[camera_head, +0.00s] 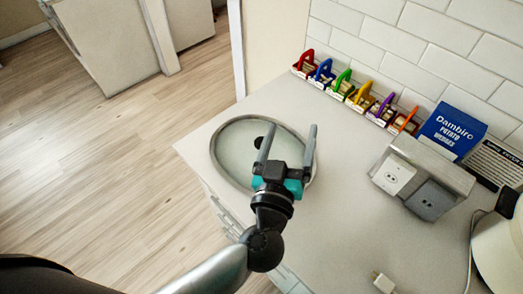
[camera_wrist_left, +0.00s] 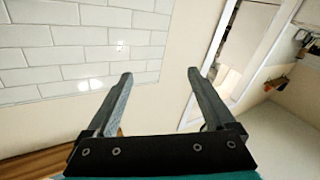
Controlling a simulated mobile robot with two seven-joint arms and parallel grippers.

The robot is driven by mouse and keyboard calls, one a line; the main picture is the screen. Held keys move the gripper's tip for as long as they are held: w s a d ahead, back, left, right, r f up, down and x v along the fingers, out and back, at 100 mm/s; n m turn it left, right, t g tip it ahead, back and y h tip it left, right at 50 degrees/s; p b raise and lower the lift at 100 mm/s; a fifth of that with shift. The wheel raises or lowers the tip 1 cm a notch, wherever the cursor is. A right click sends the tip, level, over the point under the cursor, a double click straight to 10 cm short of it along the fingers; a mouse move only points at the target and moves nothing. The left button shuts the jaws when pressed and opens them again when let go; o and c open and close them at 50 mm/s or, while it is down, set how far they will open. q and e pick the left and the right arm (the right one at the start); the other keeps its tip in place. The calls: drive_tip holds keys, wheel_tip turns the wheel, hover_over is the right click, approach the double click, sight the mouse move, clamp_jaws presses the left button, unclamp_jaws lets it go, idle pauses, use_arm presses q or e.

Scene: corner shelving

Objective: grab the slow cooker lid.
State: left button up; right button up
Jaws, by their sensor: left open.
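The slow cooker lid (camera_head: 232,165) is an oval, pale see-through lid with a grey rim and a dark knob (camera_head: 259,142). It lies flat on the counter near its left corner. My left gripper (camera_head: 288,142) is open and empty, over the right part of the lid in the head view, and hides some of its rim and surface. The left finger appears just right of the knob. In the left wrist view my left gripper (camera_wrist_left: 158,76) has its fingers wide apart with nothing between them; the lid is not seen there. My right gripper is not in view.
The counter (camera_head: 300,232) has free room right of the lid. Several coloured-handled boxes (camera_head: 362,95) line the tiled wall. A blue box (camera_head: 452,131), a metal outlet unit (camera_head: 425,175) and a white plug (camera_head: 383,282) are at the right. Wood floor lies left.

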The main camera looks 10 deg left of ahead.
use_arm(q)
drive_tip(key=s+a+f+g+y, duration=0.2)
drive_tip(key=a+f+g+y, duration=0.25)
drive_tip(key=f, duration=0.65)
drive_tip(key=shift+n+g, duration=0.3)
drive_tip(key=shift+g, duration=0.05)
drive_tip(key=b+x, duration=0.2)
drive_tip(key=x, duration=0.7)
drive_tip(key=shift+w+f, duration=0.1)
drive_tip(key=shift+f, duration=0.15)
drive_tip(key=b+x, duration=0.1)
drive_tip(key=x, duration=0.4)
drive_tip(key=shift+a+f+b, duration=0.1)
drive_tip(key=shift+f+b, duration=0.1)
drive_tip(key=shift+b, duration=0.1)
clamp_jaws()
drive_tip(key=shift+r, duration=0.1)
